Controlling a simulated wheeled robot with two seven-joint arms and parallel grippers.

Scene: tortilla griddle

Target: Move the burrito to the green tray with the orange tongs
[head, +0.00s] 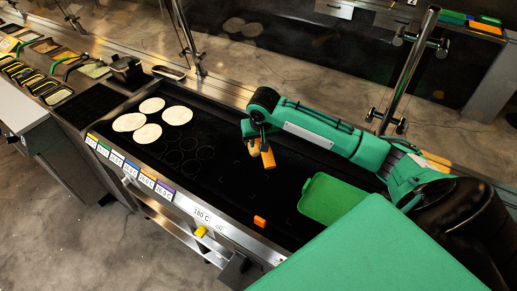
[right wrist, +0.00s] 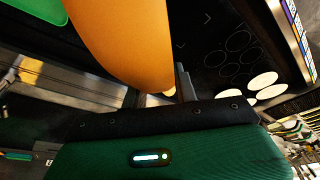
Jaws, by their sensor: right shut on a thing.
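My right gripper (head: 260,140) is above the dark griddle, left of the green tray, and shut on the orange tongs (head: 267,155). In the right wrist view the tongs (right wrist: 120,40) are a large orange shape in front of the gripper. A small tan piece (head: 254,148) shows beside the tongs; it may be the burrito, but it is too small to tell whether the tongs grip it. The green tray (head: 330,200) lies on the right end of the griddle, and its bare green floor shows. A corner of it shows in the right wrist view (right wrist: 42,10). My left gripper is out of view.
Several pale tortillas (head: 148,133) lie on the far left of the griddle (head: 215,150). A small orange block (head: 260,221) sits near the griddle's front edge. Upright metal posts (head: 410,70) stand along the back. The griddle's middle is clear.

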